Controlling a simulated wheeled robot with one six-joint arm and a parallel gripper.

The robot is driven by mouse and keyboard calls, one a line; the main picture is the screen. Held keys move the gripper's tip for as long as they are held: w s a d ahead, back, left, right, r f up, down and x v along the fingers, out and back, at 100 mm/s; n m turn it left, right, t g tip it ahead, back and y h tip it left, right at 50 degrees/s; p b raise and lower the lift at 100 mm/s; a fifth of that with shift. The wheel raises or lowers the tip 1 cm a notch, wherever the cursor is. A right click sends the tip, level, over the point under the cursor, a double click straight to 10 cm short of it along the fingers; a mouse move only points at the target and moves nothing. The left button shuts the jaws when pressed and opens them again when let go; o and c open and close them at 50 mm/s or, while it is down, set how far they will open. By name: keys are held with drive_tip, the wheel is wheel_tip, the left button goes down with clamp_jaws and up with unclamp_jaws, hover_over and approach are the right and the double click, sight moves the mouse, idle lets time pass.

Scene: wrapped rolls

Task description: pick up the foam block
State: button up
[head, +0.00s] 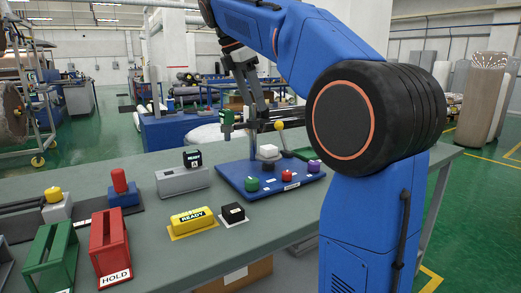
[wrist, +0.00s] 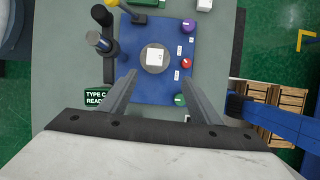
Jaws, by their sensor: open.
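A small white block (wrist: 155,57), which I take for the foam block, sits on a round grey disc (wrist: 144,66) on a blue board (wrist: 174,27). In the head view the white block (head: 268,151) shows on the same blue board (head: 240,187) on the bench. My gripper (wrist: 162,84) is open and empty, its two fingers spread wide. In the wrist view the block lies beyond the fingertips, roughly centred between them and apart from both. In the head view my arm partly covers the scene.
Purple (wrist: 188,26), red (wrist: 187,62) and green (wrist: 180,100) knobs line the board's right edge. A yellow block (head: 194,220), a black block (head: 232,212) and red (head: 110,245) and green (head: 50,258) holders stand nearer.

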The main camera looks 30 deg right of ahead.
drive_tip(key=w, duration=0.2)
hover_over(268, 147)
drive_tip(key=a, duration=0.2)
drive_tip(key=shift+n, duration=0.3)
wheel_tip(268, 147, down, 10)
drive_tip(key=shift+s+f, duration=0.15)
drive_tip(key=shift+f, duration=0.05)
drive_tip(key=shift+x, duration=2.65)
drive_tip(key=shift+a, duration=0.2)
drive_tip(key=c, duration=1.2)
